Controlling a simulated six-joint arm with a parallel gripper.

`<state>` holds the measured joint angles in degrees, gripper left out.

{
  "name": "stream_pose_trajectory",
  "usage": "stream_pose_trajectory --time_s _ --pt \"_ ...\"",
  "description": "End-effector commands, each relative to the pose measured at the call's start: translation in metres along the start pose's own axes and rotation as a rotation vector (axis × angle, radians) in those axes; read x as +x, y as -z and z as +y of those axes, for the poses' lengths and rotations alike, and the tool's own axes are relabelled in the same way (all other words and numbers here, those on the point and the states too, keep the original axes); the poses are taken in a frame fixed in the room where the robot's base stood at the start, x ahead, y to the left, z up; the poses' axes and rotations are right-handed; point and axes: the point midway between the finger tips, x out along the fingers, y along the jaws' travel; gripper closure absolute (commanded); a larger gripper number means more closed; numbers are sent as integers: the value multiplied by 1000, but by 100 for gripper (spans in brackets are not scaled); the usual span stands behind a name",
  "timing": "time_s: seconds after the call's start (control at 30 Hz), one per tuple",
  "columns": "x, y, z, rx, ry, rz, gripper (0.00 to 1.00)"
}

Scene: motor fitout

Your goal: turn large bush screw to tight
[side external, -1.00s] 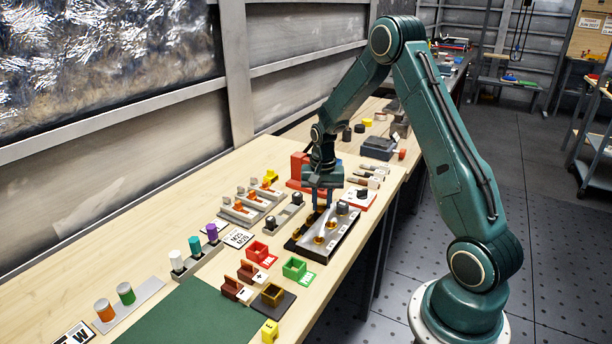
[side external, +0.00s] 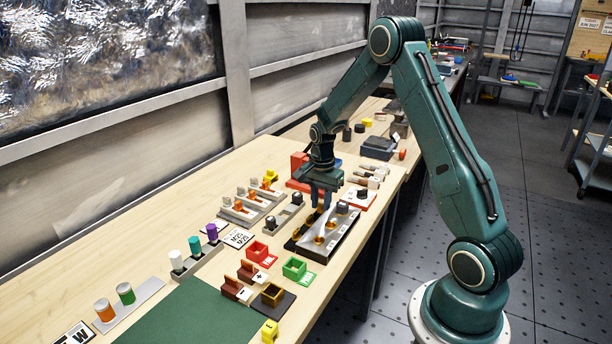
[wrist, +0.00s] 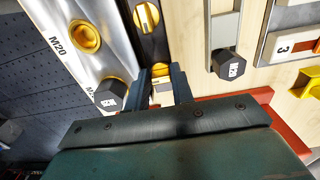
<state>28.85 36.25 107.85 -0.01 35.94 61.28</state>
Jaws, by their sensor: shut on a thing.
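A silver plate (wrist: 62,22) marked M20 holds a brass-coloured bush (wrist: 86,37) and, by the other label, a black hex plug (wrist: 111,94). A black strip (wrist: 152,42) runs along it with a slotted yellow screw (wrist: 147,17) at one end. My gripper (wrist: 162,78) is shut on a second yellow screw (wrist: 160,70) beside the black plug; this looks like the large bush screw. The fingers hide much of it, so I cannot tell its seating. In the side view my gripper (side external: 321,204) points down over the plate (side external: 315,245), with the screw hidden.
A grey holder (wrist: 222,30) with a black hex plug (wrist: 229,64) lies close to my gripper in the wrist view. A red part (wrist: 255,97) is near my wrist.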

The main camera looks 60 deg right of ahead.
Motion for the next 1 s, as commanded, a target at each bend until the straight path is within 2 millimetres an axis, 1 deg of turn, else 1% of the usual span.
stream_pose_trajectory --time_s 0.17,0.2,0.27,0.3,0.57,0.73,0.87,1.0 --pt "-2 1 -1 -1 3 2 99" --pt "-2 1 -1 -1 3 2 69" --pt "-1 1 -1 -1 2 2 57" --pt "-1 0 0 -1 2 2 55" --pt "-1 0 0 -2 1 1 55" --pt "-5 0 0 -2 1 1 55" --pt "-15 0 -1 -2 4 2 55" --pt "-32 0 -1 -2 5 3 55"
